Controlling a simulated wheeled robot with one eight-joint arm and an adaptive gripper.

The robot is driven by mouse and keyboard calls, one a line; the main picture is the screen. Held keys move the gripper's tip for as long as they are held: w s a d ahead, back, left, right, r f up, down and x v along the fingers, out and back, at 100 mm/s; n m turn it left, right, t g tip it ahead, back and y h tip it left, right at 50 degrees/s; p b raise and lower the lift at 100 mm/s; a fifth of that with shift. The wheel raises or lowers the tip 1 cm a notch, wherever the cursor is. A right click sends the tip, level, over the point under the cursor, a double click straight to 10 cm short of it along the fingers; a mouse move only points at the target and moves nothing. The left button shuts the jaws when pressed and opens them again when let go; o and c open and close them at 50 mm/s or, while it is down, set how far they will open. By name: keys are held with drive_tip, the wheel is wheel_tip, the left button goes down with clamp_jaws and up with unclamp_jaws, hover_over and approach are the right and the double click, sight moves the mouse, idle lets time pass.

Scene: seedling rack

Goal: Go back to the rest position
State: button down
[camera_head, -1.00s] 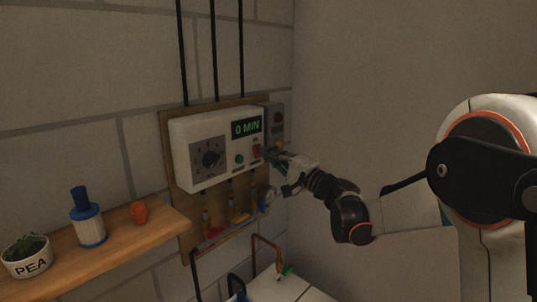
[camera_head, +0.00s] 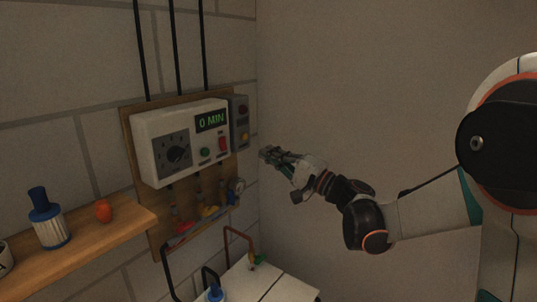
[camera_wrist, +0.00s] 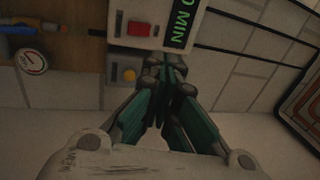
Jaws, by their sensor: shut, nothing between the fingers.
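My gripper (camera_head: 266,153) is just right of the control panel in the head view, apart from it and empty. In the wrist view my gripper (camera_wrist: 165,62) has its fingertips together, in front of the small grey box. The white timer unit (camera_head: 182,142) is mounted on a wooden board (camera_head: 160,240) on the wall. Its display (camera_head: 211,121) reads 0 MIN. It has a black dial (camera_head: 174,152), a green button (camera_head: 205,152) and a red switch (camera_head: 222,144); the red switch also shows in the wrist view (camera_wrist: 139,28).
A grey box (camera_head: 239,112) with a yellow button adjoins the timer. Coloured valves (camera_head: 208,211) and a gauge (camera_head: 238,187) sit below. A wooden shelf (camera_head: 100,246) at left holds a blue-and-white bottle (camera_head: 48,222) and an orange pot (camera_head: 103,211). Space before the plain wall at right looks clear.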

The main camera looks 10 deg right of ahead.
drive_tip(key=s+a+f+n+g+h+b, duration=0.2)
drive_tip(key=s+f+n+g+h+b, duration=0.1)
drive_tip(key=s+f, duration=0.55)
drive_tip(key=s+a+f+n+g+h+b, duration=0.2)
drive_tip(key=s+f+g+h+b, duration=0.15)
drive_tip(key=s+f, duration=0.45)
drive_tip(key=s+d+f+n+h+b, duration=0.2)
drive_tip(key=s+d+f+h+b, duration=0.1)
drive_tip(key=s, duration=0.5)
drive_tip(key=s+d+f+n+h+b, duration=0.1)
drive_tip(key=s+d+f+h+b, duration=0.1)
drive_tip(key=s+d+f+h, duration=0.3)
drive_tip(key=s+d+f, duration=0.3)
drive_tip(key=f, duration=0.1)
drive_tip(key=shift+s+d+f+n+g+b, duration=0.2)
drive_tip(key=shift+d+n+g+b, duration=0.1)
drive_tip(key=shift+n+g+b, duration=0.1)
